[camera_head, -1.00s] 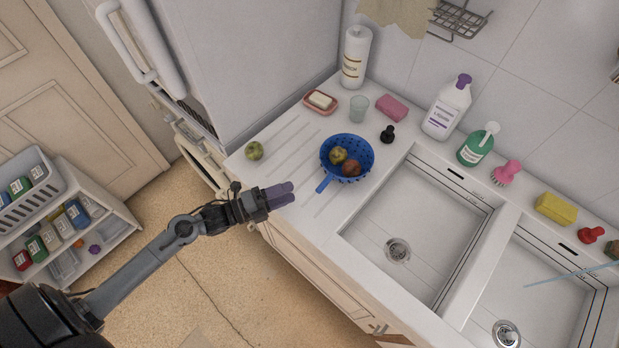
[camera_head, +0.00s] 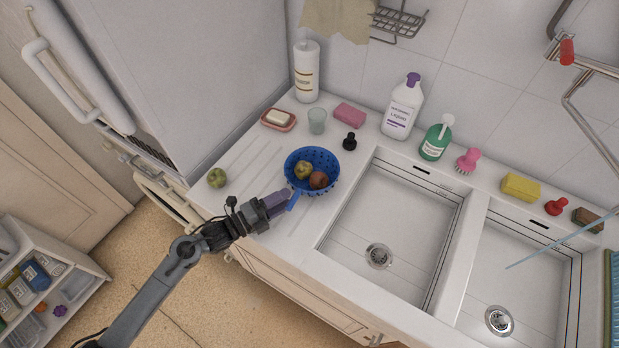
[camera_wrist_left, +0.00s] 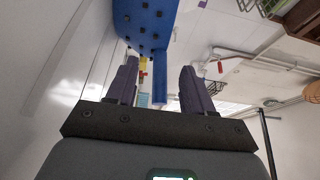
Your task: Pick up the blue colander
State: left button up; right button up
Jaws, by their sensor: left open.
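The blue colander (camera_head: 325,160) stands on the counter left of the sink, with a few round fruits in it. Its handle points toward the front left. My left gripper (camera_head: 283,201) is at the handle, by the counter's front edge. In the left wrist view the gripper (camera_wrist_left: 160,90) is open, and the blue handle (camera_wrist_left: 159,85) shows between its two purple fingers, apart from both. The colander's perforated bowl (camera_wrist_left: 145,22) is just beyond the fingertips. My right gripper is not in view.
A green fruit (camera_head: 217,178) lies on the counter left of the colander. A soap dish (camera_head: 278,124), a glass (camera_head: 317,122), a pink sponge (camera_head: 349,115) and a black stopper (camera_head: 349,142) stand behind it. The sink basin (camera_head: 400,220) is to the right.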

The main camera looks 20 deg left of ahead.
pick_arm(q)
jog(key=x, duration=0.3)
jog(key=shift+w, duration=0.15)
grip_shut()
